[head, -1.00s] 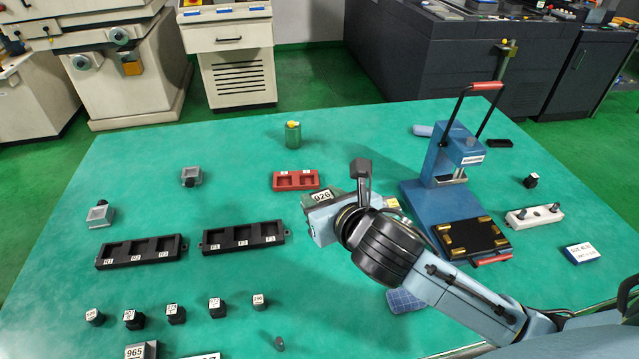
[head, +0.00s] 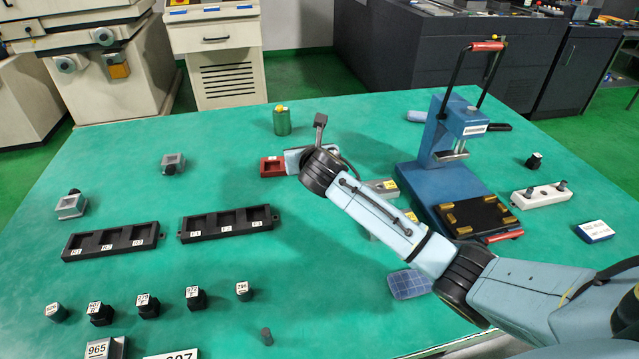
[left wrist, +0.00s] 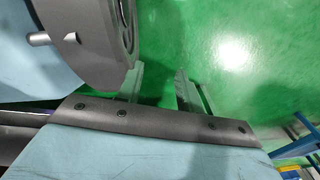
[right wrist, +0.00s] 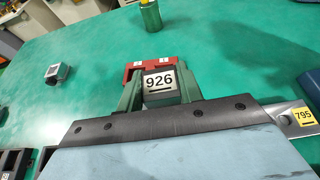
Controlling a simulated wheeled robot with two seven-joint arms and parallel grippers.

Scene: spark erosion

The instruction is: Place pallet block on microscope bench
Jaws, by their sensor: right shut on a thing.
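A grey block with a white "926" label (right wrist: 160,84), which I take for the pallet block, is held between the fingers of my right gripper (right wrist: 159,90). In the right wrist view it is just in front of the red two-pocket tray (right wrist: 138,67); I cannot tell whether it touches the tray or table. In the head view the block is hidden by my right wrist, and the red tray (head: 271,167) shows partly beside it. My left gripper (left wrist: 158,85) is open and empty above green floor. I cannot tell which thing is the microscope bench.
A blue press (head: 445,165) with a tall handle stands at right. Grey pieces with yellow tags (head: 382,187) lie under my right arm. Two black trays (head: 112,241) and several small black blocks (head: 147,305) are at left. A green can (head: 282,122) stands behind the red tray.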

